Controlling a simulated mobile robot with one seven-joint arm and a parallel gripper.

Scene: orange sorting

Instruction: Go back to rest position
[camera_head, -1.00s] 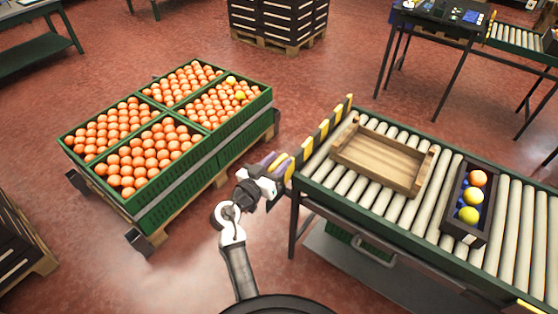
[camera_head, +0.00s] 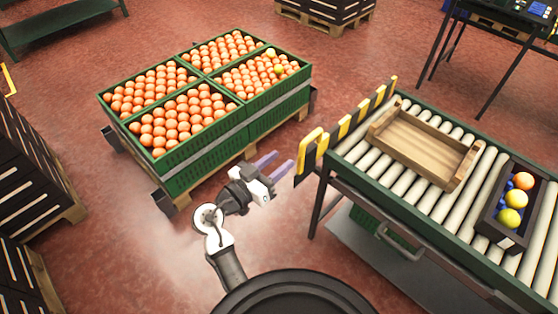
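My gripper (camera_head: 274,168) is in the middle of the view, over the floor gap between the green crates and the conveyor. Its two purple-grey fingers are spread apart with nothing between them. Green crates (camera_head: 215,160) full of oranges (camera_head: 184,118) stand on a pallet to the left of it. A few yellowish fruits (camera_head: 278,69) lie in the back right crate. A black box (camera_head: 499,232) on the conveyor holds an orange fruit and two yellow fruits (camera_head: 510,218).
An empty wooden tray (camera_head: 421,149) lies on the rollers. Dark stacked crates (camera_head: 30,170) stand at the far left. Red floor (camera_head: 120,240) is clear in front.

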